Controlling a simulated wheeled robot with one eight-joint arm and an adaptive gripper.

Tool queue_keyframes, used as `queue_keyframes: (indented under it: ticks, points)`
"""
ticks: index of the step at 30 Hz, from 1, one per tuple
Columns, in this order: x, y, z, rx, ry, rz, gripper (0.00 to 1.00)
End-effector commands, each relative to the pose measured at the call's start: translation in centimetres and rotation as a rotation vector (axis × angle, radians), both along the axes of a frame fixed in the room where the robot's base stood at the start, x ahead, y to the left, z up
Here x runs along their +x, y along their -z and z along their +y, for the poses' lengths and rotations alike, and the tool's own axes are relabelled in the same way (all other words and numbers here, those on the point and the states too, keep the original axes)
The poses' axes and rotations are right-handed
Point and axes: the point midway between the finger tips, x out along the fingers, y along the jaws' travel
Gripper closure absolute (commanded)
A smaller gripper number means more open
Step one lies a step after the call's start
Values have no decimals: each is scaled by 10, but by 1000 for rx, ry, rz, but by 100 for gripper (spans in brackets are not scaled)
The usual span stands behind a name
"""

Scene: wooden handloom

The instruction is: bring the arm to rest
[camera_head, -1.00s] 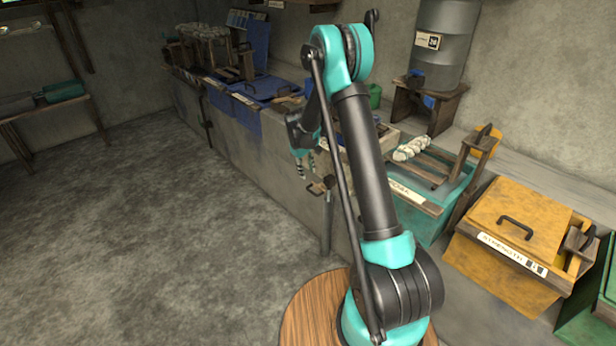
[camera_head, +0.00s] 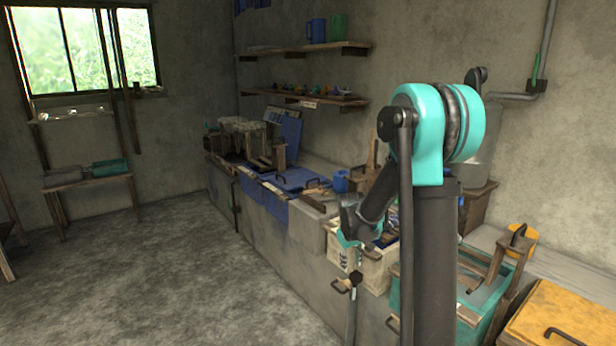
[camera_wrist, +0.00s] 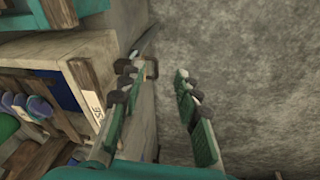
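My arm (camera_head: 428,240) rises at the right of the head view, its teal elbow uppermost and its forearm bent down to the left. My gripper hangs over the front edge of the long bench, and its fingers are small and partly unclear there. In the wrist view my gripper (camera_wrist: 158,90) has its two teal fingers spread apart, with nothing held between them. Grey floor and the bench's edge show through the gap. The fingers point toward a small handle (camera_wrist: 151,68); I cannot tell if they touch it.
A pale crate (camera_head: 372,270) stands close to my gripper on the bench. Blue trays (camera_head: 300,179) lie farther left. A teal box and a yellow box (camera_head: 560,320) are at the right. Shelves (camera_head: 305,50) hang on the back wall. The floor (camera_head: 180,280) at left is clear.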

Motion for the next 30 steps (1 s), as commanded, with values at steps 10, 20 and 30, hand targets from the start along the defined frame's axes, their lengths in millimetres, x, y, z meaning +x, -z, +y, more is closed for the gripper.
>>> queue_keyframes:
  ticks: [10,20,30]
  points:
    - [-116,-33,-27,81,157,-79,67]
    - [-221,-25,-39,161,303,-150,67]
    - [-264,-11,-41,197,369,-182,67]
